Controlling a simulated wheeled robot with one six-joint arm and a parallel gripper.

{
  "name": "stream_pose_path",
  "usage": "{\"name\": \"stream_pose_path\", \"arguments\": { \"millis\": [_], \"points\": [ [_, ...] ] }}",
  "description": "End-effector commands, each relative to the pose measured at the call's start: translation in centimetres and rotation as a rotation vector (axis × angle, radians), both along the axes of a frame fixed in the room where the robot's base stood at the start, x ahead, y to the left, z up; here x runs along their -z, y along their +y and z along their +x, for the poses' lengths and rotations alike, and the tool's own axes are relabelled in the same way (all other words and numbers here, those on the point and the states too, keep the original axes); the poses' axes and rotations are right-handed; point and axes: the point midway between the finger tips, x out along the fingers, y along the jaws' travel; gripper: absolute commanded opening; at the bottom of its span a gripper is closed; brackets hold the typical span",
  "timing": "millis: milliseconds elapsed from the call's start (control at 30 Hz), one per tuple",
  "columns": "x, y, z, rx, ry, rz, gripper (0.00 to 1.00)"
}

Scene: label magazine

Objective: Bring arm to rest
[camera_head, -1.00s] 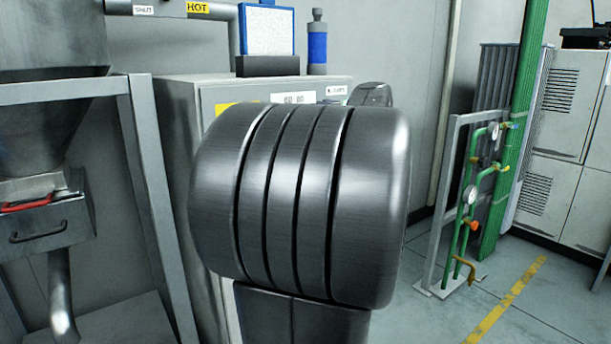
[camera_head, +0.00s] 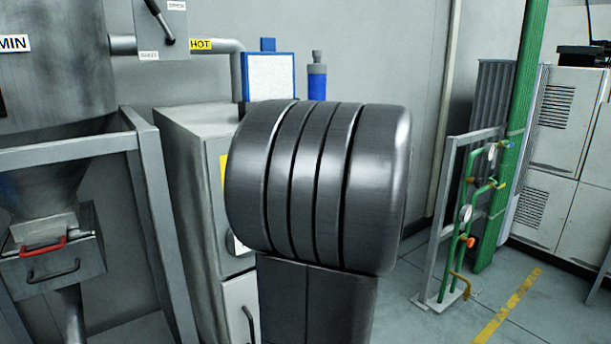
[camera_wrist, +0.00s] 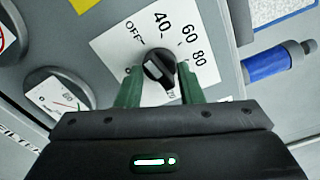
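My gripper (camera_wrist: 158,72) shows only in the wrist view; its two green fingers are apart. A black rotary knob (camera_wrist: 160,73) on a white dial plate (camera_wrist: 112,46) marked OFF, 40, 60, 80 shows between the fingertips. Gaps show on both sides of the knob, and no finger visibly grips it. I cannot tell how far the fingertips are from the plate, nor the exact knob setting. In the head view my arm hides the gripper and most of the front of the grey cabinet (camera_head: 195,140).
A round gauge (camera_wrist: 58,95) sits beside the dial plate, and a blue cylinder (camera_wrist: 270,64) stands near the cabinet. In the head view a hopper frame (camera_head: 150,190) stands left, and green pipework (camera_head: 465,215) stands right. Open floor (camera_head: 420,325) lies at the lower right.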

Motion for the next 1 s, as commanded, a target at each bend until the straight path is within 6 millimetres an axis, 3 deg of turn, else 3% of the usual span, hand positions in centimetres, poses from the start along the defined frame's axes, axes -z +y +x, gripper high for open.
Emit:
{"name": "stream_pose_path", "arguments": {
  "millis": [500,1000],
  "points": [
    [-0.38,-0.05,0.01,0.001,0.148,0.203,0.34],
    [-0.07,-0.02,0.0,-0.001,0.178,0.247,0.34]
  ]
}}
